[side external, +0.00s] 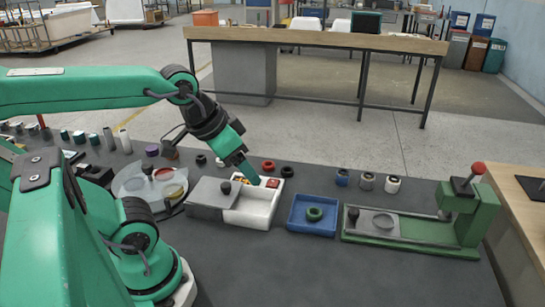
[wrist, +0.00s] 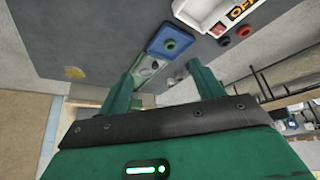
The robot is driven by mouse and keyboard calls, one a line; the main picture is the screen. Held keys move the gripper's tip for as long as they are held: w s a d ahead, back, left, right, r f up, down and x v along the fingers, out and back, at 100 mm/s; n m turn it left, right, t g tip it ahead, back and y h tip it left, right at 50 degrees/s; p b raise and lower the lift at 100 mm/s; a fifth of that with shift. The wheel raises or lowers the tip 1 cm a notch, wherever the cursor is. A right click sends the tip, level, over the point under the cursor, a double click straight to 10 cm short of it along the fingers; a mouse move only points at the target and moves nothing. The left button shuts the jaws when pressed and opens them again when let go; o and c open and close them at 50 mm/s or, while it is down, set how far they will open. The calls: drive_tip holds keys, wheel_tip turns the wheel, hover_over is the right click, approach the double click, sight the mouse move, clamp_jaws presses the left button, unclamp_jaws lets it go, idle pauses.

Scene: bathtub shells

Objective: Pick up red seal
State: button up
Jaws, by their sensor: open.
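A red ring-shaped seal (side external: 268,166) lies on the dark work surface just behind the white tray (side external: 262,219). A small red piece (side external: 273,184) also shows inside that tray. In the wrist view a red round piece (wrist: 243,32) lies outside the white tray (wrist: 192,12). Which red piece is the task's seal I cannot tell for certain. My gripper (side external: 250,174) is above the white tray, left of the red ring. In the wrist view my gripper (wrist: 164,68) has its fingers apart, with nothing held between them.
A black ring (side external: 287,171) lies right of the red ring. A grey lid (side external: 208,197) with a black knob partly covers the white tray. A blue tray (side external: 300,229) holds a green ring (side external: 315,214). A green press (side external: 462,215) stands at the right. Several small cylinders stand behind it.

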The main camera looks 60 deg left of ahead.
drive_tip(key=g, duration=0.6)
hover_over(267, 164)
wheel_tip(267, 164, down, 16)
drive_tip(key=shift+f, duration=0.1)
drive_tip(key=shift+a+f, duration=0.15)
drive_tip(key=shift+f, duration=3.95)
